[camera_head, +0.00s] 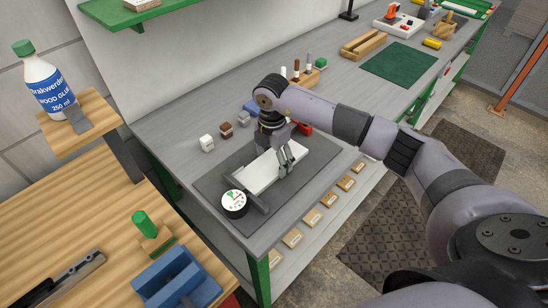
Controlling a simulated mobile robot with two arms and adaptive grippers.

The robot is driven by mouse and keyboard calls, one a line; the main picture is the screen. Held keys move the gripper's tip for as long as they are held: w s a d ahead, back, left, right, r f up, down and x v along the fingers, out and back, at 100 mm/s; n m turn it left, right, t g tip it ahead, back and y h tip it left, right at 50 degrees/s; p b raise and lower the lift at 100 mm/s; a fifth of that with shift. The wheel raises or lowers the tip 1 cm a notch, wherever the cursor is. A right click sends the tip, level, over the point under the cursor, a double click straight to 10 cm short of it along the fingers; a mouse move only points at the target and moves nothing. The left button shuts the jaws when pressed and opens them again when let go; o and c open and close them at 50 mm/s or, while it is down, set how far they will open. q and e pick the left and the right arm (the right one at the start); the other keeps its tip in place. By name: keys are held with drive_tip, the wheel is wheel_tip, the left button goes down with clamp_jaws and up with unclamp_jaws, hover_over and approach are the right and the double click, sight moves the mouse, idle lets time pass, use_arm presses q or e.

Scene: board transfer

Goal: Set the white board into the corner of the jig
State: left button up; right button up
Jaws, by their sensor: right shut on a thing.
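The white board (256,174) is a flat pale slab above the dark grey mat (212,184) on the grey bench. My right gripper (287,157) comes from above and is shut on the board near its right end. The fingers hide part of that end. A dark grey raised bar (258,204), which looks like part of the jig, stands at the board's lower left end. I cannot tell whether the board touches the bar or rests on the mat. My left gripper is not in view.
A round dial gauge (233,203) is beside the bar. Small blocks (207,143) lie behind the mat. A wooden holder with markers (304,77) is farther back. The green mat (399,62) is clear. A glue bottle (50,85) stands on a shelf at left.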

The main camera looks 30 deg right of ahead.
drive_tip(key=shift+a, duration=0.45)
drive_tip(key=o, duration=0.9)
drive_tip(key=shift+o, duration=1.4)
drive_tip(key=shift+w+a, duration=0.1)
drive_tip(key=shift+a, duration=0.15)
drive_tip(key=shift+o, duration=1.1)
drive_tip(key=shift+d, duration=0.4)
drive_tip(key=shift+r, duration=0.45)
wheel_tip(320, 180, up, 11)
drive_tip(key=shift+f, duration=0.1)
